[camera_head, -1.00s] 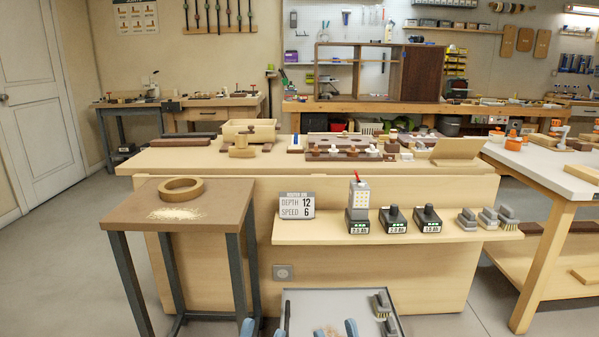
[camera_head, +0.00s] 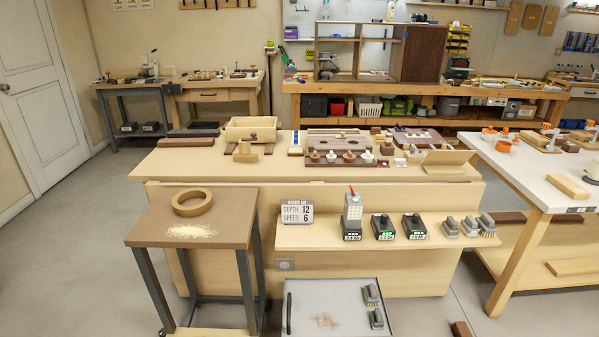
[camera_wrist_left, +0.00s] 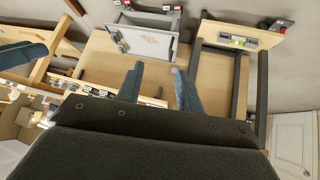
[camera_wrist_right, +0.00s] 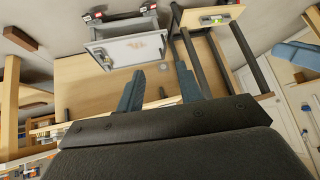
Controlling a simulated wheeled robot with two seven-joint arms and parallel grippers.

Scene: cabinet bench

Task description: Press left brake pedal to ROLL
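Small dark pedal-like parts with red and white marks show at the edge of a grey tray unit (camera_head: 300,318), one on the right (camera_wrist_left: 172,8) and one on the left (camera_wrist_left: 124,3) in the left wrist view. They also show in the right wrist view (camera_wrist_right: 94,17). Their lettering is too small to read, and I cannot tell their position as LOCK or ROLL. The head view does not show them. My left gripper (camera_wrist_left: 158,68) is open and empty, apart from the pedals. My right gripper (camera_wrist_right: 160,68) is also open and empty.
A side table (camera_head: 225,218) with a tape ring stands left of the tray unit. A wooden bench (camera_head: 170,160) stands behind, with a shelf (camera_head: 340,238) of chargers and brushes. Grey floor lies open at left.

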